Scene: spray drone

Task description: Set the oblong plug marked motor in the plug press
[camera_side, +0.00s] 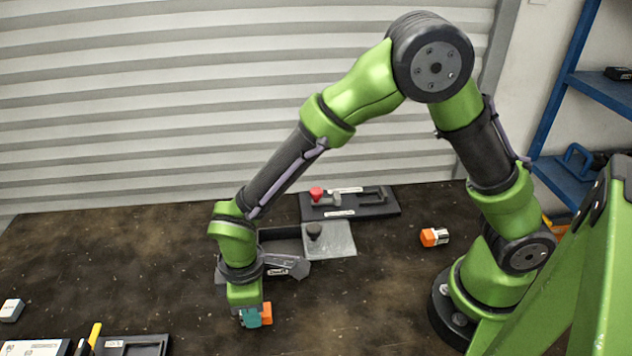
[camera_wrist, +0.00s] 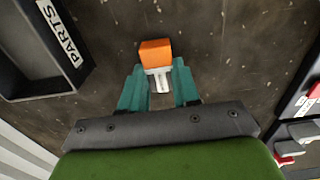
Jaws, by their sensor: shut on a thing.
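My gripper (camera_side: 250,318) is low over the front middle of the table, its teal fingers shut on an oblong plug (camera_side: 266,313) with an orange end. In the wrist view, my gripper (camera_wrist: 160,92) has the plug's pale part between the fingertips, and the orange end (camera_wrist: 155,52) sticks out beyond them. I cannot read any marking on it. A second orange and white plug (camera_side: 434,237) lies on the table at the right. A black fixture with a red knob (camera_side: 350,203) stands at the back; its label is too small to read, so I cannot tell whether it is the press.
A dark tray marked PARTS (camera_wrist: 72,62) is near my gripper, with a grey plate bearing a black knob (camera_side: 341,240) beside it. Black holders (camera_side: 135,345) and a yellow stick (camera_side: 95,335) are at front left.

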